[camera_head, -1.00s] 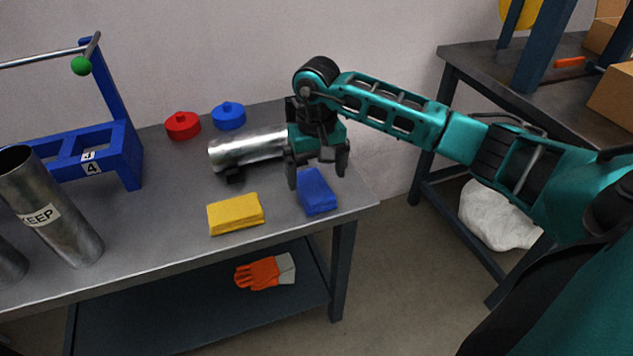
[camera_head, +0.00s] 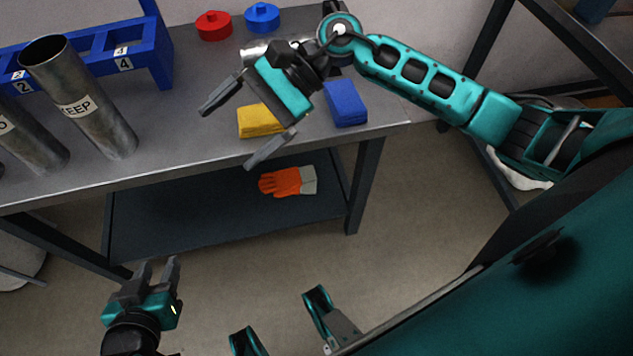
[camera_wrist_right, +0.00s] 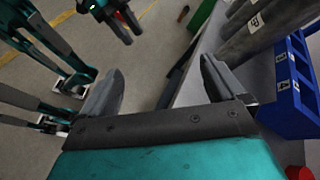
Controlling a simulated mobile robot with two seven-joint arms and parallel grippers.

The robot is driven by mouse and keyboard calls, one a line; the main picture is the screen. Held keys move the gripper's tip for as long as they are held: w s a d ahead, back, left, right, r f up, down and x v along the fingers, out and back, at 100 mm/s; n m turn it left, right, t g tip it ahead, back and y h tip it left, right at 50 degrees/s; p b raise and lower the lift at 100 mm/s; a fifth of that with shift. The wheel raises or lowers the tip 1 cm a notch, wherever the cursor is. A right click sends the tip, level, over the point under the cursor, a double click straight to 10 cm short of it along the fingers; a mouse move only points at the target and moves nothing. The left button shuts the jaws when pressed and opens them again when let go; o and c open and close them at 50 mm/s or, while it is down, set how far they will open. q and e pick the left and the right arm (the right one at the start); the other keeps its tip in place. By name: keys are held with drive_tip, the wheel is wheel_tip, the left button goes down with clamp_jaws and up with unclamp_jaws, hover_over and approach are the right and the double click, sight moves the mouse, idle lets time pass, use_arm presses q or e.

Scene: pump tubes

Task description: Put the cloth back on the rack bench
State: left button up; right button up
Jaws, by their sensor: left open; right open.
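A folded blue cloth-like block (camera_head: 346,103) lies on the rack bench (camera_head: 215,140) near its right end. A yellow block (camera_head: 260,120) of similar shape lies to its left, partly hidden by my right gripper. I cannot tell for sure which one is the cloth. My right gripper (camera_head: 228,138) is open and empty, above the bench's front edge, left of the blue block. In the right wrist view its fingers (camera_wrist_right: 160,72) are spread with nothing between them. My left gripper (camera_head: 158,264) is open and empty, low in front of the bench.
The blue rack (camera_head: 150,60) and steel tubes, one labelled KEEP (camera_head: 90,105), stand at the left. Red (camera_head: 214,27) and blue (camera_head: 262,18) caps and a partly hidden steel cylinder (camera_head: 255,48) are behind. An orange glove (camera_head: 282,182) lies on the lower shelf (camera_head: 190,215).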

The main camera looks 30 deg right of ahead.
wheel_tip(320, 180, up, 5)
drive_tip(key=a+m+t+y, duration=0.3)
drive_tip(key=m+t+y, duration=0.5)
drive_tip(key=m, duration=1.3)
drive_tip(key=s+d+f+m+t+h, duration=0.1)
drive_tip(key=d+f+m+t+h, duration=0.5)
drive_tip(key=m, duration=0.9)
drive_tip(key=d+f+m+t+h, duration=0.2)
drive_tip(key=d+f+m+h, duration=0.2)
drive_tip(key=f+m+h, duration=0.8)
drive_tip(key=s+d+f+m+g, duration=0.1)
drive_tip(key=s+f+m+g, duration=0.2)
drive_tip(key=s+m, duration=0.4)
drive_tip(key=m+g, duration=0.1)
drive_tip(key=m, duration=0.2)
drive_tip(key=shift+s+d+f+g, duration=0.15)
drive_tip(key=shift+s+f+g, duration=0.05)
drive_tip(key=shift+g, duration=0.1)
